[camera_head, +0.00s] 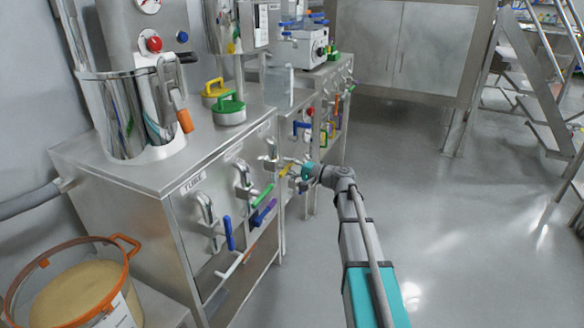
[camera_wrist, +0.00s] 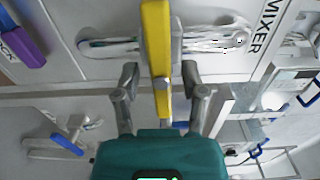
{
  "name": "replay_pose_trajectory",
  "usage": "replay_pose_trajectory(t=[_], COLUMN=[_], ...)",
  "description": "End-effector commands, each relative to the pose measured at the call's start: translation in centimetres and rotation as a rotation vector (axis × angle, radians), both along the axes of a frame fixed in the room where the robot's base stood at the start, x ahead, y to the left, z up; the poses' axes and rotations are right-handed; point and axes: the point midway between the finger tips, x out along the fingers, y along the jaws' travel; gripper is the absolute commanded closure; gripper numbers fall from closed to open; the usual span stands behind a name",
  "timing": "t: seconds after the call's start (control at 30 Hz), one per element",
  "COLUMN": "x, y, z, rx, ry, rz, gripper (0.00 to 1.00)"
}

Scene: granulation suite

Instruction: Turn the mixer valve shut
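The mixer valve has a yellow lever handle (camera_wrist: 156,50), beside the MIXER label (camera_wrist: 268,32) in the wrist view. The lever runs up the middle of that view, with grey metal of the valve just right of it. My gripper (camera_wrist: 160,72) is open, with one finger on each side of the lever and visible gaps between fingers and lever. In the head view my gripper (camera_head: 307,171) is at the cabinet front, close to the yellow lever (camera_head: 285,170). The gripper partly hides the valve there.
A steel vessel (camera_head: 125,115) stands on the cabinet. A stair (camera_head: 535,90) is at right. The floor (camera_head: 470,230) is clear.

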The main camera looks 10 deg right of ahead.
Motion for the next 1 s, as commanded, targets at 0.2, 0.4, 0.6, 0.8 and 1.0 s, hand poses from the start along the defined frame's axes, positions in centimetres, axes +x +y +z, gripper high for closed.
replay_pose_trajectory(t=[0.2, 0.4, 0.6, 0.8, 1.0], x=[0.2, 0.1, -0.7, -2.3, -4.2], y=[-0.2, -0.5, -1.6, -3.6, -6.2], z=[0.0, 0.1, 0.1, 0.1, 0.1], rx=[0.001, 0.002, 0.002, 0.002, 0.001], ry=[-0.001, -0.001, -0.001, -0.001, -0.001], rz=[-0.005, -0.007, -0.008, -0.008, -0.008], gripper=[0.42, 0.42, 0.42, 0.42, 0.42])
